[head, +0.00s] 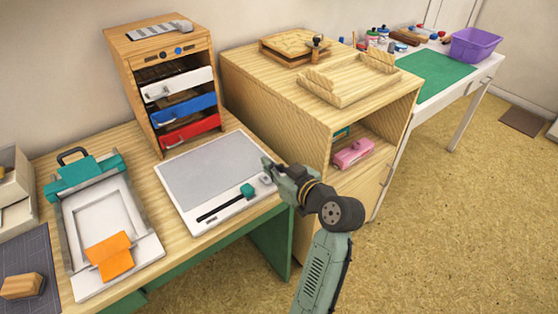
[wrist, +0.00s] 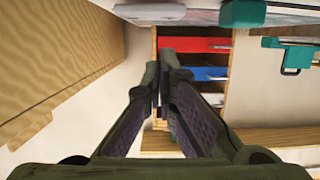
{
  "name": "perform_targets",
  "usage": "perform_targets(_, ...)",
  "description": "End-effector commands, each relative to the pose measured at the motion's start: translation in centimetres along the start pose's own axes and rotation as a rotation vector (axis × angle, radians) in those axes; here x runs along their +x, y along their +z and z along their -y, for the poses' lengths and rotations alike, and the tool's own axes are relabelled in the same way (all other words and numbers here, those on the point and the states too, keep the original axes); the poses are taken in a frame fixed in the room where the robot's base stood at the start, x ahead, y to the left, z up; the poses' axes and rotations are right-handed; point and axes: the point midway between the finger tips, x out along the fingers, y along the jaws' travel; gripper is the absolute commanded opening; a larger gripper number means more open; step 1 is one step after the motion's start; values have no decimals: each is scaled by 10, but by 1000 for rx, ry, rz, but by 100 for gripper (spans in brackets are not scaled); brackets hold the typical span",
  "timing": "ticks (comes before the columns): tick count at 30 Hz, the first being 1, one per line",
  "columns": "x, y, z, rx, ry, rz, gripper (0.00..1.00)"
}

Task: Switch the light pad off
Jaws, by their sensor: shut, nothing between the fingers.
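The light pad (head: 212,168) lies on the wooden desk, a flat white frame around a grey panel. Its front strip has a black slot with a teal slider knob (head: 248,190) at the right end, and a small grey button (head: 265,180) at the right corner. My gripper (head: 267,164) is shut and empty, above the pad's right edge near that button; whether it touches is unclear. In the wrist view, the closed fingers (wrist: 162,75) point toward the drawers, and the pad's edge (wrist: 160,13) and the teal knob (wrist: 243,13) show at the top.
A drawer cabinet (head: 117,62) with white, blue and red drawers stands behind the pad. A teal-and-white press (head: 72,215) is to the left. A wooden cabinet (head: 285,105) with an open shelf stands close to the right of my gripper.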

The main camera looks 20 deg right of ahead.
Motion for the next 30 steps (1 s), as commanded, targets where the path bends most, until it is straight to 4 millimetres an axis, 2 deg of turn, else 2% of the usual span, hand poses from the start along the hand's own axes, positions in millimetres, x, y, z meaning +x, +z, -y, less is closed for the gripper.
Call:
perform_targets(7, 4, 18, 0, -1, -2, -1, 0)
perform_targets(19, 5, 20, 1, -6, -1, -2, 0)
perform_targets(27, 9, 33, 2, -104, 22, -4, 0)
perform_targets(30, 7, 26, 2, -107, 24, -1, 0)
